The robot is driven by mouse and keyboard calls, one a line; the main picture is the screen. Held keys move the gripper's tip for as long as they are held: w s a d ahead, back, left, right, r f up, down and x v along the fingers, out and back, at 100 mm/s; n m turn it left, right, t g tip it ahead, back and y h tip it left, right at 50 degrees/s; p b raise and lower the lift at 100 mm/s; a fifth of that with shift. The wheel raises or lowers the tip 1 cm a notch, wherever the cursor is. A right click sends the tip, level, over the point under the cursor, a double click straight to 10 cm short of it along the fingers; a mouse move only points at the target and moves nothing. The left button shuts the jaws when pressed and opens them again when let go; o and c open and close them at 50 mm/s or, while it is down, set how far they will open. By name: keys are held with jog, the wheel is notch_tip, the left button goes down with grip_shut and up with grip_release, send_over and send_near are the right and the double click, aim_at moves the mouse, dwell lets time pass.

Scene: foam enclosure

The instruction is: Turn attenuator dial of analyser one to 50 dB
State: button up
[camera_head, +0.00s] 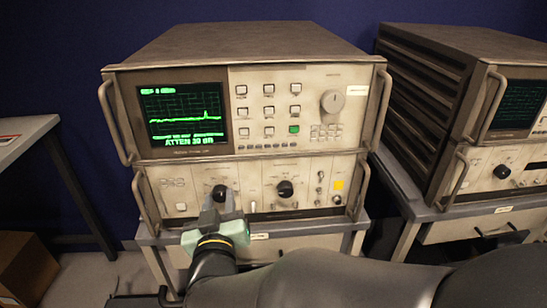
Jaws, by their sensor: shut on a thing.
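The near analyser (245,85) is a beige two-part instrument with side handles. Its screen (181,115) shows a green trace and large text starting "ATTEN"; the value looks like 20 or 30 dB, and I cannot tell which. A black dial (219,190) sits left of centre on the lower panel. My gripper (218,198) reaches up from below and is shut on this dial. The fingers hide the dial's lower part and its markings. A second black dial (285,189) is to the right, apart from my gripper. Which analyser is number one is not readable.
A second analyser (510,125) stands on its own bench at the right. A large grey knob (332,101) and several buttons are on the near analyser's upper panel. A side table (22,133) and a cardboard box (24,265) are at the left. My arm crosses the lower foreground.

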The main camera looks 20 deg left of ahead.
jog(key=shift+f+m+b, duration=0.1)
jog(key=shift+m+b, duration=0.2)
jog(key=shift+b, duration=0.05)
jog(key=m+b, duration=0.3)
jog(key=shift+w+d+f+m+b, duration=0.1)
jog(key=shift+f+m+b, duration=0.05)
jog(key=shift+m+b, duration=0.15)
jog(key=m+b, duration=0.3)
jog(key=shift+m+b, duration=0.3)
jog(key=shift+m, duration=0.1)
jog(key=m+b, duration=0.5)
jog(key=shift+d, duration=0.1)
jog(key=shift+m+b, duration=1.05)
jog(key=shift+m, duration=0.45)
jog(key=o, duration=1)
